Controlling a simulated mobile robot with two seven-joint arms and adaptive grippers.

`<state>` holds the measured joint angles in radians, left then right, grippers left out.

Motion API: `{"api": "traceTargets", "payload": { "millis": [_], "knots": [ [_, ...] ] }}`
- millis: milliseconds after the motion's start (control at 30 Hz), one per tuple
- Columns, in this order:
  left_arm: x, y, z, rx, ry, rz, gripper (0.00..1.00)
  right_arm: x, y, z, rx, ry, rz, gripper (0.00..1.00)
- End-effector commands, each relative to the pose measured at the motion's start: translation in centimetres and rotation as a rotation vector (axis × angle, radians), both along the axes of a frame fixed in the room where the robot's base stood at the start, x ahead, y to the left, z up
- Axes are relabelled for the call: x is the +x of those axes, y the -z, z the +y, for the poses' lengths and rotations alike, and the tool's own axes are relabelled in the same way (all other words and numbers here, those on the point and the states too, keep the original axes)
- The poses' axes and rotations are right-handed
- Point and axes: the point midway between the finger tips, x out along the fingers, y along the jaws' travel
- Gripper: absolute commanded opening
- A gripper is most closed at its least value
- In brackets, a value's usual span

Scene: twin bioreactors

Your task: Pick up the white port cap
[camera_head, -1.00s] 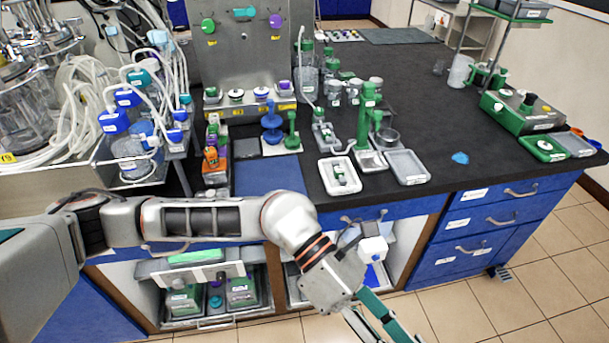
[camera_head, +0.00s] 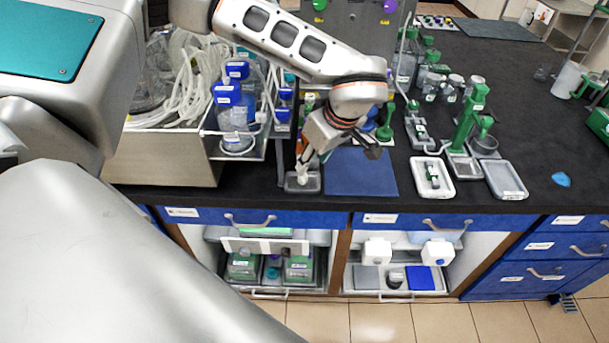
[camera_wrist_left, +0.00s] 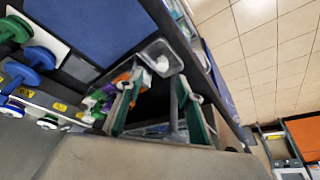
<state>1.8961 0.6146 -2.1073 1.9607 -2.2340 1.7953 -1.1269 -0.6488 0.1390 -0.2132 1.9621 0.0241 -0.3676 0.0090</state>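A small white piece, apparently the white port cap (camera_wrist_left: 163,64), lies in a small grey tray (camera_wrist_left: 154,49) in the left wrist view. In the head view the tray (camera_head: 304,188) sits near the bench's front edge, left of the blue mat. My left gripper (camera_head: 303,170) points down over this tray, and its fingertips partly hide what lies in it. In the left wrist view the left gripper (camera_wrist_left: 158,80) has its two teal-padded fingers apart, with the tray beyond the tips and nothing between them. My right gripper is not in view.
A blue mat (camera_head: 360,174) lies right of the tray. A metal rack with blue-capped bottles (camera_head: 233,105) stands close on the left. A white tray (camera_head: 432,178) and a green stand (camera_head: 467,120) are on the right. Blue drawers (camera_head: 270,219) front the bench.

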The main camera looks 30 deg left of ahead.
Motion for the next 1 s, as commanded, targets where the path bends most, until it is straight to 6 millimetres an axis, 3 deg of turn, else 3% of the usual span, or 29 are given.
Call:
{"api": "traceTargets", "payload": {
  "millis": [533,867,1000],
  "knots": [
    [0.4,5.9,2.8,-0.004,-0.002,0.005,0.36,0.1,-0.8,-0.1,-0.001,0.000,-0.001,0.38],
    [0.5,6.6,3.0,-0.004,0.000,0.002,0.36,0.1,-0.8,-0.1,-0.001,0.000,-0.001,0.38],
    [0.5,6.6,3.0,-0.004,0.000,0.002,0.04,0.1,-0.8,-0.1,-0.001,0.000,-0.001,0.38]
  ]
}}
